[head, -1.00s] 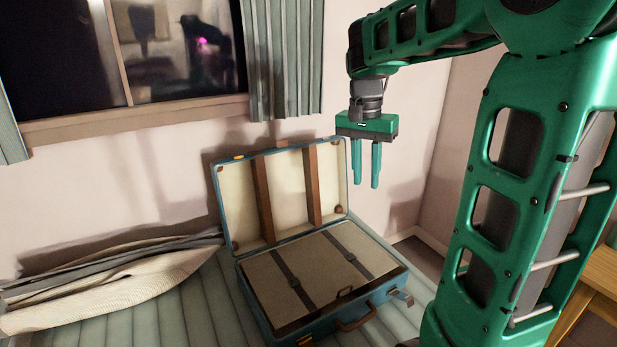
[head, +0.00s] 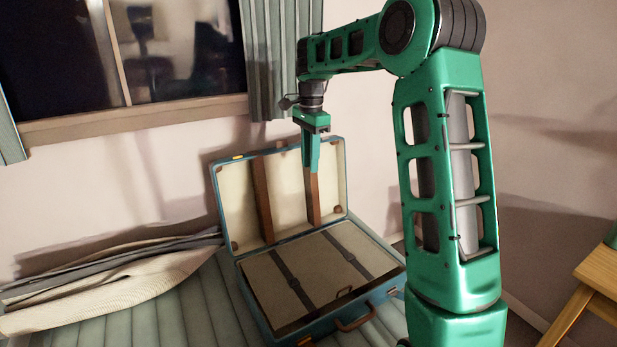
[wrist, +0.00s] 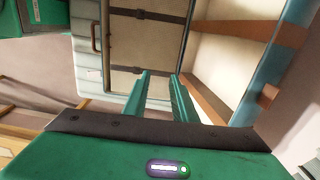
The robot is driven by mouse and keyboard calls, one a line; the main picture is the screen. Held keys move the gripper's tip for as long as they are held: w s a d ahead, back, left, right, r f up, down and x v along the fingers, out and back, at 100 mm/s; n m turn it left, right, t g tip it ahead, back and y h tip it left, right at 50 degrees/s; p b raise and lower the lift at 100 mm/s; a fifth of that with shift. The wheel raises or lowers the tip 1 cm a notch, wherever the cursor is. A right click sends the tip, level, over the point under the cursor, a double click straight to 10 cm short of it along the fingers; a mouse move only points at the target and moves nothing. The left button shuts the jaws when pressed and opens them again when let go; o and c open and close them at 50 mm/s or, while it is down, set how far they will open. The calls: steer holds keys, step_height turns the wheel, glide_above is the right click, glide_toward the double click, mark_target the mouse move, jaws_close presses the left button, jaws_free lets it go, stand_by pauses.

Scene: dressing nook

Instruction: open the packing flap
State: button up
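A blue suitcase (head: 345,191) stands open on the cushioned bench, its lid raised toward the wall. Inside its base lies a beige packing flap (head: 305,270) with two dark straps and a small brown handle (head: 344,291) near the front edge. The flap lies flat and covers the base. My gripper (head: 310,170) points down in front of the raised lid, above the flap and apart from it. In the wrist view my two green fingers (wrist: 160,76) are apart with nothing between them, and the flap (wrist: 142,58) shows beyond them.
A folded pale cloth-like bundle (head: 130,285) lies on the bench (head: 190,310) left of the suitcase. A wooden stool or table (head: 598,275) stands at the right. A window with a grey curtain (head: 270,60) is behind. The space above the flap is clear.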

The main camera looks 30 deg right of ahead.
step_height(320, 180, down, 6)
steer(key=shift+r, duration=0.1)
stand_by(0.4)
jaws_close()
stand_by(1.1)
jaws_free()
